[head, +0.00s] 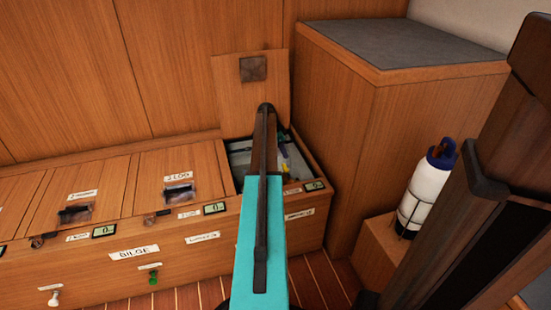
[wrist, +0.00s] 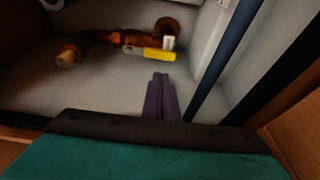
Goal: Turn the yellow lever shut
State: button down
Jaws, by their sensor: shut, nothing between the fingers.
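The yellow lever (wrist: 152,54) lies beside an orange-brown pipe fitting (wrist: 105,37) inside an open locker, in the upper middle of the wrist view. It points roughly along the pipe, slightly angled to it. A small yellow patch, likely the lever (head: 285,168), shows in the head view just right of my arm. My gripper (wrist: 160,78) has its purple fingers together and empty, just below the lever in the wrist view. A small gap shows between them in the picture; the height difference is unclear.
The locker's raised lid (head: 252,95) stands behind the opening. A dark blue bar or hose (wrist: 228,60) runs close to the right of my fingers. Closed hatches with labels (head: 178,177) lie to the left. A wooden cabinet (head: 385,110) stands to the right, with a white bottle (head: 427,190) beside it.

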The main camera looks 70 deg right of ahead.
aim_at(286, 171)
jog(key=b+x, duration=0.2)
jog(key=x, duration=0.5)
